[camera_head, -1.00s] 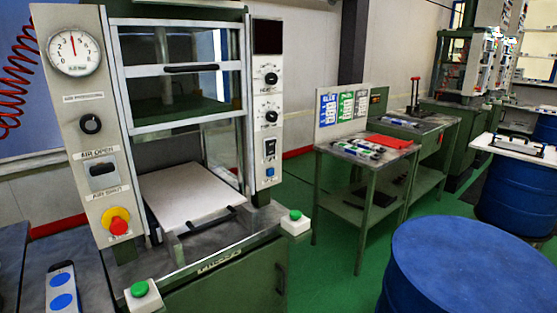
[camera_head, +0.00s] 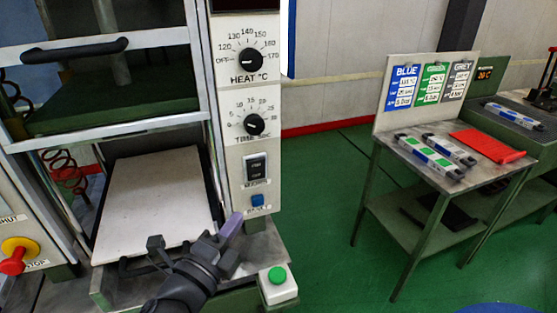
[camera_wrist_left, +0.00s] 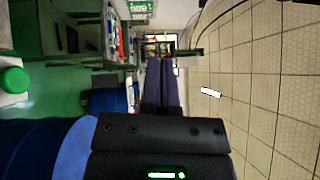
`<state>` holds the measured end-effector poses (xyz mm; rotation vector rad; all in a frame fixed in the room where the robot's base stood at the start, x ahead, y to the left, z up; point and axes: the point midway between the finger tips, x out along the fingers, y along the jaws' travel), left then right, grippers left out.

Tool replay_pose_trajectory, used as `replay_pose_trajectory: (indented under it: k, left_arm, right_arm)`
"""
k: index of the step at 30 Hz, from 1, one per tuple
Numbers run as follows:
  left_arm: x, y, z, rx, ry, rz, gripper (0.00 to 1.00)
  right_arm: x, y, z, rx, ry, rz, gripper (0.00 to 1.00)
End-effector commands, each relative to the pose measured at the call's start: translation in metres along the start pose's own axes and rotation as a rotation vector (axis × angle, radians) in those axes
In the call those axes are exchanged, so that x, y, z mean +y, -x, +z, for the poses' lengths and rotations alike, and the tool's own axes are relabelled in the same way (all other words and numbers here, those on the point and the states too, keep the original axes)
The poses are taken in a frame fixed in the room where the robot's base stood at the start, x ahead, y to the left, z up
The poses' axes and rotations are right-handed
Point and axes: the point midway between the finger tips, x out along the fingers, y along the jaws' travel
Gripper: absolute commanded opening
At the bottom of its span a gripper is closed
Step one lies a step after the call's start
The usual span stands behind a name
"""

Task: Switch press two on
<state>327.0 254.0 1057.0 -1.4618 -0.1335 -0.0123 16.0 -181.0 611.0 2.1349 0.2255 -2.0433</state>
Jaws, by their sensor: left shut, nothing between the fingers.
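The press control panel (camera_head: 245,110) stands upright at the right of the press (camera_head: 105,138). It carries a heat dial (camera_head: 250,60), a time dial (camera_head: 254,124), a black rocker switch (camera_head: 256,168) and a blue button (camera_head: 257,199). My left gripper (camera_head: 232,226) is in front of the panel's lower end, just below and left of the blue button. Its purple fingers are together and empty; they also show in the left wrist view (camera_wrist_left: 161,85). I cannot tell whether the fingertips touch the panel. The rocker's position is too small to tell. My right gripper is out of view.
A white platen (camera_head: 155,200) lies in the press under a raised guard (camera_head: 120,75). A green button box (camera_head: 278,285) and a red and yellow stop button (camera_head: 16,254) flank it. A side table (camera_head: 405,165) holds moulding strips and a red tray (camera_head: 487,146).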

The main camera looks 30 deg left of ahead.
Motion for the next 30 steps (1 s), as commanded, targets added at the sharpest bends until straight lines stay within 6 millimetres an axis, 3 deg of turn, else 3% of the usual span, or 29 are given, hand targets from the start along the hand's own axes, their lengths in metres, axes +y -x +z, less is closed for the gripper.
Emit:
replay_pose_trajectory:
  k: [10, 24, 30]
  left_arm:
    - [0.000, -0.007, 0.000, 0.001, 0.003, -0.001, 0.00]
    - [0.000, -0.104, 0.000, -0.001, 0.001, -0.001, 0.00]
    - [0.002, -0.123, 0.023, -0.001, 0.000, 0.003, 0.00]
  right_arm:
    - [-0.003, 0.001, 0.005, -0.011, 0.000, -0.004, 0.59]
    - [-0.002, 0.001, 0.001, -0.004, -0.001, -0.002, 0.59]
    - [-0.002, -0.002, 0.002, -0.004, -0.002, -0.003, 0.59]
